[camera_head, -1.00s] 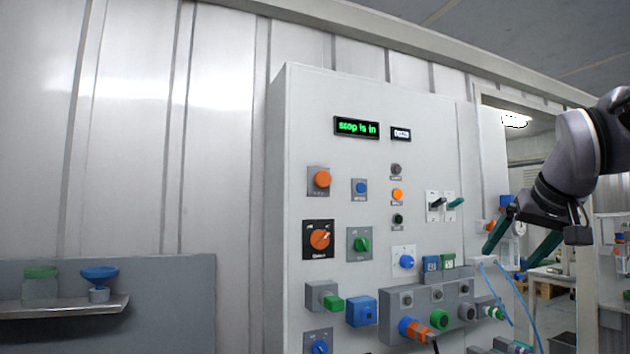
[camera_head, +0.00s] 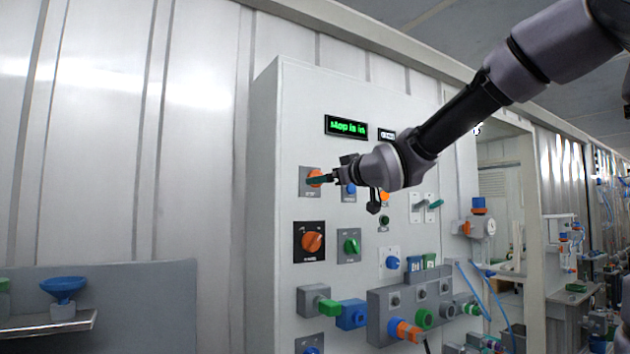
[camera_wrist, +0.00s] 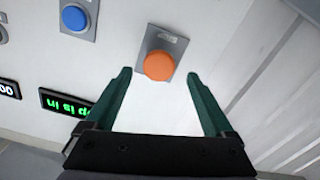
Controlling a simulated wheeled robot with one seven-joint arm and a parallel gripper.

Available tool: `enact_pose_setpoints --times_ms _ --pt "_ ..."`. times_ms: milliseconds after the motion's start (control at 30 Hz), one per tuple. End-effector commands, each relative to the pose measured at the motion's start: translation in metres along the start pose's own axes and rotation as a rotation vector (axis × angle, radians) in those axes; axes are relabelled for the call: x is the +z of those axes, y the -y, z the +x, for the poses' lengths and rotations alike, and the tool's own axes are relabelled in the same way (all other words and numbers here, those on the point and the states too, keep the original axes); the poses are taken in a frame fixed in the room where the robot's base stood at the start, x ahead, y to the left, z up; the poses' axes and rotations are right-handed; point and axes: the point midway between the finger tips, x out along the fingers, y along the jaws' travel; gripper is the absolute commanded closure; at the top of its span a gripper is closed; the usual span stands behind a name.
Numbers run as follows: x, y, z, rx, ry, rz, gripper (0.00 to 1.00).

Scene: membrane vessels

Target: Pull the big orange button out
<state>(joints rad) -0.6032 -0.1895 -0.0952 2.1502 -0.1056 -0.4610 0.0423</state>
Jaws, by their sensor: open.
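The big orange button (camera_head: 315,178) sits on a grey plate at the upper left of the white panel (camera_head: 268,150). In the wrist view the orange button (camera_wrist: 159,66) shows as a round cap, between and just beyond the two fingertips. My gripper (camera_wrist: 158,76) is open, with its dark green fingers apart on either side of the button's line. In the head view my gripper (camera_head: 322,180) is at the button and partly covers it. I cannot tell whether the fingers touch it. The green display (camera_head: 347,127) above reads "stop is in".
A blue button (camera_wrist: 74,18) on its own plate is beside the orange one. An orange rotary knob (camera_head: 312,242) and a green knob (camera_head: 349,246) are below. Grey boxes with connectors (camera_head: 408,308) stick out lower down. A shelf (camera_head: 50,326) is at the lower left.

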Motion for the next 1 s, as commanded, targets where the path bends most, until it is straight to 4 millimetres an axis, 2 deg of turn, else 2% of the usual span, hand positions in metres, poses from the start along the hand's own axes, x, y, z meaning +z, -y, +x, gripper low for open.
enact_pose_setpoints --times_ms 100,300,667,700,767,900,933,1000 --pt "0.0 0.0 0.023 -0.001 0.001 -0.001 0.12" --pt "0.0 -0.001 0.046 0.001 0.001 -0.001 0.12" --pt "0.0 -0.001 0.052 0.001 0.001 0.0 0.12" --pt "0.0 -0.001 0.052 0.001 0.001 0.0 0.2" --pt "0.0 -0.001 0.052 0.001 0.001 0.0 0.43" --pt "0.0 -0.001 0.052 0.001 0.001 0.0 0.96" --pt "0.0 -0.001 0.051 0.001 0.001 0.0 1.0" --pt "0.0 -0.001 0.051 0.001 0.001 0.0 1.0"
